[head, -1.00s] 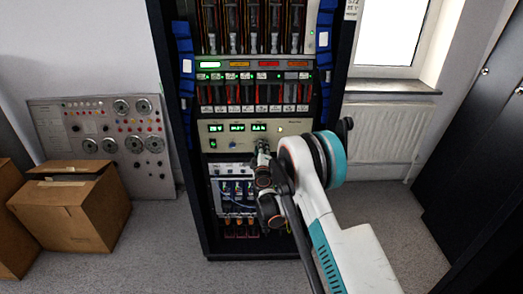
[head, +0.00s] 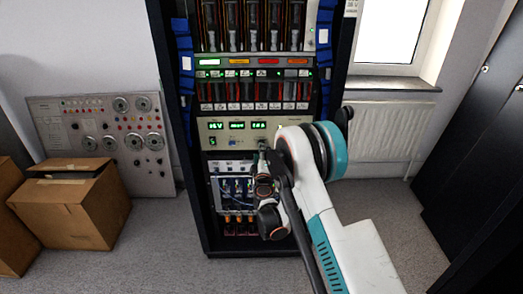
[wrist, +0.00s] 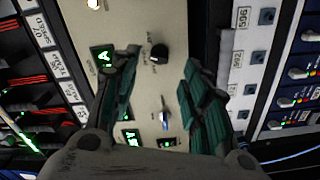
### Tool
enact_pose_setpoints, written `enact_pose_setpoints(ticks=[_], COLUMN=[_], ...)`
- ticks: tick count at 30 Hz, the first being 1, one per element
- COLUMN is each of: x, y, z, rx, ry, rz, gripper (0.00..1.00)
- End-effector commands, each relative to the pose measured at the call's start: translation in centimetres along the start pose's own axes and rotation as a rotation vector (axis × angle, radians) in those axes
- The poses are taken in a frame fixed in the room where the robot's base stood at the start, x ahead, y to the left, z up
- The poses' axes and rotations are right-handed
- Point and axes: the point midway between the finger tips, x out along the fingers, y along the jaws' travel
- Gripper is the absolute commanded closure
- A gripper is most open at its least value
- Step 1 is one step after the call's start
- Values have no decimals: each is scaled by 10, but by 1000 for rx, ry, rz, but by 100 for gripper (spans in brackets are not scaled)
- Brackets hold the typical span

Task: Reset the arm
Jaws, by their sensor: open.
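My arm reaches from the lower right to a tall black equipment rack (head: 203,225). My gripper (head: 262,147) is small in the head view, in front of the cream instrument panel (head: 210,127). In the wrist view my gripper (wrist: 160,72) is open, with a dark finger on each side. Nothing is held between them. A black knob (wrist: 159,53) and a metal toggle switch (wrist: 165,119) on the panel show in the gap between the fingers. I cannot tell the distance from fingertips to panel.
Cardboard boxes (head: 75,208) stand on the floor at left, before a grey dial panel (head: 105,133). A radiator (head: 385,135) sits under the window at right. Dark cabinets (head: 490,140) line the right side. Bare floor (head: 160,255) lies left of the rack.

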Motion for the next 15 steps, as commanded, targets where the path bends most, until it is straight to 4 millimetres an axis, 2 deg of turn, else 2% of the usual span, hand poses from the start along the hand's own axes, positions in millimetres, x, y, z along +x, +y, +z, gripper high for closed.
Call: enact_pose_setpoints(ticks=[3,6,15], x=[-14,-20,-22], y=[0,0,0], z=[0,0,0], rx=[0,0,0], ry=[0,0,0], rz=[0,0,0], gripper=[58,58,58])
